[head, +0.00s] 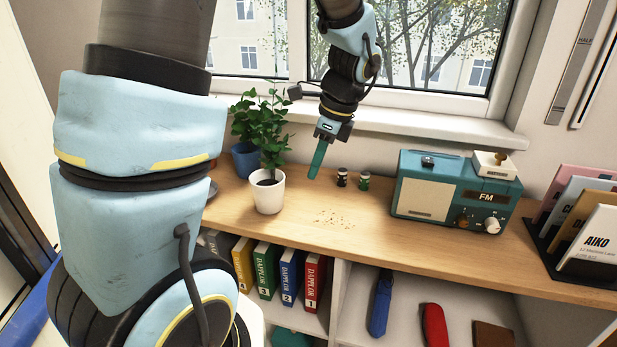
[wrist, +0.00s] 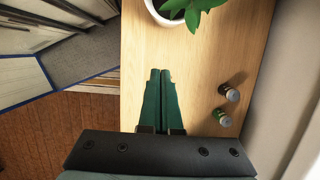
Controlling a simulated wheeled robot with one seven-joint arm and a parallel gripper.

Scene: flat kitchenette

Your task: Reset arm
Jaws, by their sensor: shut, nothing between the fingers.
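My gripper (head: 318,160) hangs from my arm above the wooden counter, with its teal fingers pointing down. In the wrist view my gripper (wrist: 160,76) has its two fingers side by side, closed together with nothing between them. In the head view it is right of the potted plant and left of the two small jars, over the counter's back half. My upper arm fills the left of the head view.
A white pot (head: 268,195) with a green plant and a blue pot (head: 245,160) stand left of my gripper. Two small jars (head: 363,181), crumbs (head: 335,217), a teal radio (head: 452,190) and a card rack (head: 585,235) are to the right. The window (head: 440,50) is behind.

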